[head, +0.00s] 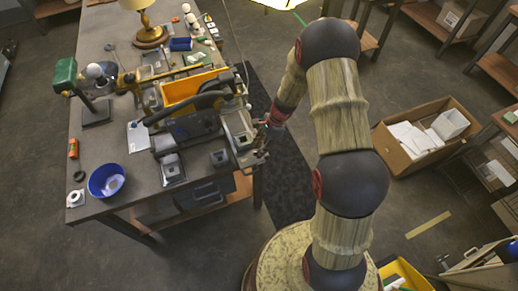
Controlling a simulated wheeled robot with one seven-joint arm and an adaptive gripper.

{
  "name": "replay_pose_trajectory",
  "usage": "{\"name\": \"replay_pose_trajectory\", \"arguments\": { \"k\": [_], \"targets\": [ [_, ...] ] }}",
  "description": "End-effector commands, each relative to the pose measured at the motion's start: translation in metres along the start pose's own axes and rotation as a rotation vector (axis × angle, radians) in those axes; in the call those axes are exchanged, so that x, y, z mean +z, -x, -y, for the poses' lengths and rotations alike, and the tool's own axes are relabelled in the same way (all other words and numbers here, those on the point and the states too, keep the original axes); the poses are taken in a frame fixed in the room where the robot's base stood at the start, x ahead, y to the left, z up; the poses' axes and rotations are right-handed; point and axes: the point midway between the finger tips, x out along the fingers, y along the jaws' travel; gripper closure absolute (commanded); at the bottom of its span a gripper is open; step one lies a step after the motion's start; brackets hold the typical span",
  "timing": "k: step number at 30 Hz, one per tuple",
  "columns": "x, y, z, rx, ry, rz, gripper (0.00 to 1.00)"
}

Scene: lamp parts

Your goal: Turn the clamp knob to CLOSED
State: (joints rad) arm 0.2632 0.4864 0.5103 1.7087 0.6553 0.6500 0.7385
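My gripper (262,139) is at the right edge of the workbench (112,143), at the end of my bent arm. It is beside a grey fixture (238,123) that stands at that edge. The gripper is small and dark here, and I cannot tell whether its fingers are open or shut or whether they touch the fixture. I cannot make out the clamp knob or any CLOSED mark; the knob may be hidden by the gripper or too small to see.
A yellow bin (190,88), a brass lamp (150,33), a green-headed piece (63,75) and a blue bowl (106,180) crowd the workbench. A cardboard box (391,149) of white pieces stands on the floor at right. Dark matting (288,178) beside the bench is clear.

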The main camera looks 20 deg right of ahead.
Motion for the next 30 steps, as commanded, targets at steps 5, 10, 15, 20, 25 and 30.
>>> {"name": "replay_pose_trajectory", "arguments": {
  "k": [5,10,15,20,25,30],
  "targets": [
    [0.0001,-0.0001,-0.0001,0.000,0.000,0.000,0.71],
    [0.0001,-0.0001,-0.0002,0.000,0.000,0.000,0.80],
    [0.0001,-0.0001,-0.0003,0.001,0.000,0.000,0.89],
    [0.0001,0.0000,-0.0002,0.000,0.000,0.000,0.98],
    [0.0001,0.0000,-0.0002,0.001,0.000,0.000,1.00],
    [0.0001,0.0000,-0.0002,0.001,0.000,0.000,1.00]
  ]
}}
